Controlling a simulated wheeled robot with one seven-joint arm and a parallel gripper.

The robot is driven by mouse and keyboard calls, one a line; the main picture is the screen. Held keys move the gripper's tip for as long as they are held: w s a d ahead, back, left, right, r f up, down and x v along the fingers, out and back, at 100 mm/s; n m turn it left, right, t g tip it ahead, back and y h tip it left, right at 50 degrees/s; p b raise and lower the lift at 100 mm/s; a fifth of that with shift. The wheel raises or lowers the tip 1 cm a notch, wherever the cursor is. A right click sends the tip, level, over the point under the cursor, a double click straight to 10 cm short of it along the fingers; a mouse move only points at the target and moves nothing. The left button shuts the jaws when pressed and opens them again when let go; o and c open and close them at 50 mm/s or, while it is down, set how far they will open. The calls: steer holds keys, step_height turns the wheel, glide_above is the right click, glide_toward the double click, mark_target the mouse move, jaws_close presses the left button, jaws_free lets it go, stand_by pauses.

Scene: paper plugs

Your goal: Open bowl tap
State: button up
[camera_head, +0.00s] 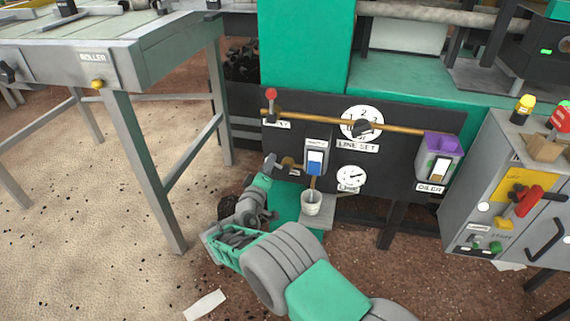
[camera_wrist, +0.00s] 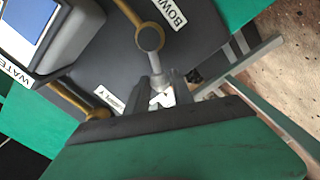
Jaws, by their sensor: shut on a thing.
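The bowl tap is a grey lever on a brass pipe beside a label that reads "BOW…", with its round hub (camera_wrist: 150,38) clear in the wrist view. In the head view the brass pipe of the tap (camera_head: 290,163) shows on the dark panel, with my gripper (camera_head: 271,164) at its left. In the wrist view my gripper (camera_wrist: 160,97) is shut on the lever's free end, which sits between the fingertips. The fingers hide the very tip. A pale grey bowl (camera_head: 311,205) stands below, on a small shelf.
The water unit (camera_head: 317,157) with a blue window is just right of the tap. Two white dials (camera_head: 362,122) and the purple-topped oiler (camera_head: 438,158) are further right. The roller table (camera_head: 110,60) stands at the left; open floor lies in front of it.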

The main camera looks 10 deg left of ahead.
steer(key=shift+a+f+n, duration=0.1)
steer(key=shift+f+n, duration=0.35)
steer(key=shift+n, duration=0.5)
steer(key=shift+a+f+n, duration=0.15)
steer(key=shift+f+n, duration=0.3)
steer(key=shift+n, duration=0.45)
steer(key=shift+a+f+n, duration=0.1)
steer(key=shift+f+n, duration=0.35)
steer(key=shift+n, duration=0.5)
steer(key=o, duration=1)
steer(key=shift+s, duration=2)
steer(key=shift+s, duration=0.1)
